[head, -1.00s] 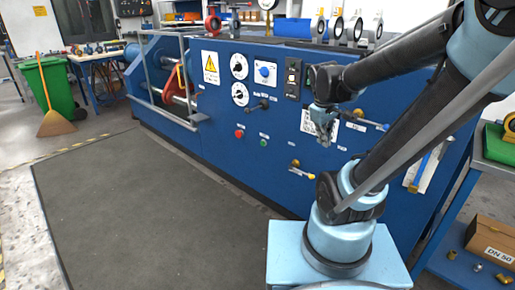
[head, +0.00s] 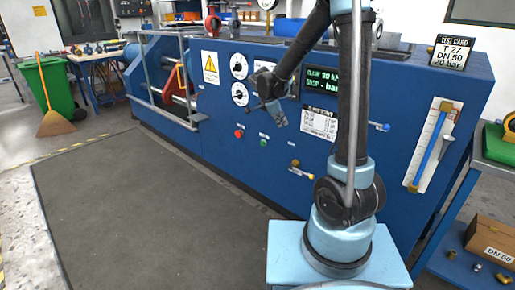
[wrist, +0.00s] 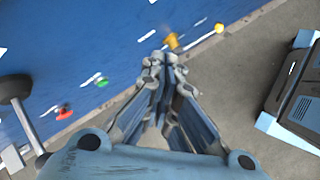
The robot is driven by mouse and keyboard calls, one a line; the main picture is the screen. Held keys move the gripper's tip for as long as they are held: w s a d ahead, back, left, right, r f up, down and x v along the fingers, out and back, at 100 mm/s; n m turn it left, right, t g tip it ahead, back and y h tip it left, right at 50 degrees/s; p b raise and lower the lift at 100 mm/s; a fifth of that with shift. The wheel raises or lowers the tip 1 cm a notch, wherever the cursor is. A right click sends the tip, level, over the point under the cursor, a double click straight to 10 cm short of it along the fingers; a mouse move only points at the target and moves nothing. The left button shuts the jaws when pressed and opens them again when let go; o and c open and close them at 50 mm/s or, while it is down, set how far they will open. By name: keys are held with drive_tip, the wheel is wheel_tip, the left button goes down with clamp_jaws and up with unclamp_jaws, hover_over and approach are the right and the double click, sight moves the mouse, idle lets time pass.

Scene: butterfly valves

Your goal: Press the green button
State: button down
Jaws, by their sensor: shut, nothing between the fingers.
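The green button (head: 263,143) is on the front of the blue machine, to the right of a red button (head: 239,133). In the wrist view the green button (wrist: 102,81) is left of my fingers, with the red button (wrist: 64,112) further left and lower. My gripper (head: 281,122) is shut and empty, above and to the right of the green button in the head view. It is apart from the button, though the exact distance is hard to judge. The gripper also shows in the wrist view (wrist: 160,62), fingertips together.
A yellow-handled valve lever (head: 301,170) sticks out of the panel right of the green button, and a black-knobbed lever shows in the wrist view (wrist: 16,88). A display (head: 323,82) and gauges (head: 239,67) are above. The dark floor mat (head: 140,210) is clear.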

sight(262, 143)
drive_tip(key=w+a+f+n+t, duration=0.1)
drive_tip(key=w+a+f+n, duration=0.1)
drive_tip(key=a+f, duration=0.3)
drive_tip(key=w+a+f+n, duration=0.3)
drive_tip(key=a+f+n, duration=0.1)
drive_tip(key=a, duration=0.4)
drive_tip(key=w+a+f+n+t+h, duration=0.1)
drive_tip(key=w+a+f+n, duration=0.2)
drive_tip(key=a+f, duration=0.3)
drive_tip(key=shift+w+a+f+t, duration=0.15)
drive_tip(key=shift+w+f+t, duration=0.15)
drive_tip(key=shift+f, duration=0.25)
drive_tip(key=w+d+r+x, duration=0.1)
drive_tip(key=r+x, duration=0.1)
drive_tip(key=x, duration=1)
drive_tip(key=shift+w+d+f, duration=0.2)
drive_tip(key=shift+w+d, duration=0.15)
drive_tip(key=shift+w, duration=0.15)
